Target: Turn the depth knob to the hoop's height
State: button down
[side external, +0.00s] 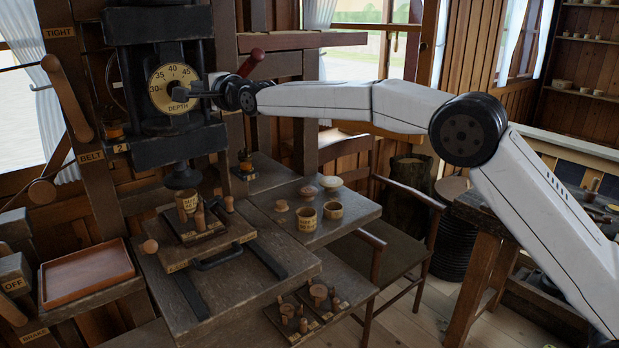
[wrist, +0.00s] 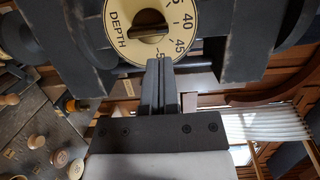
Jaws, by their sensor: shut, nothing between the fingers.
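The depth knob is a cream round dial (side external: 174,88) on the black press head, marked DEPTH with 30, 35, 40 and 45 showing in the side view. It also fills the top of the wrist view (wrist: 123,44), with a central recess crossed by a bar. In the wrist view, my gripper's fingertips (wrist: 159,62) overlap the dial's lower edge; contact cannot be told. A pale lettered cup-like piece (side external: 187,203) stands on the press board; whether it is the hoop is unclear.
A red-handled lever (side external: 250,64) rises behind my gripper. A reddish tray (side external: 86,275) is at left. A chair (side external: 400,225) stands right of the table.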

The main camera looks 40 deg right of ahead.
jog(key=shift+v, duration=2)
jog(key=shift+d, duration=0.1)
jog(key=s+d+f+n+g+h, duration=0.2)
jog(key=s+d+f+n+g, duration=0.25)
jog(key=s+f, duration=0.4)
jog(key=s+d+f+n+g+h, duration=0.1)
jog(key=s+d+f+n+g, duration=0.2)
jog(key=s+d+f, duration=0.55)
jog(key=s+d+f+n+g, duration=0.1)
jog(key=s+f+n+g, duration=0.1)
jog(key=s+f, duration=0.3)
jog(key=s+d+f+n+g+h, duration=0.1)
jog(key=s+f+n+g, duration=0.2)
jog(key=s, duration=0.8)
jog(key=s+d+f+n+g, duration=0.2)
jog(key=s+f, duration=0.4)
jog(key=s, duration=0.3)
jog(key=shift+f+n, duration=0.35)
jog(key=shift+d, duration=0.1)
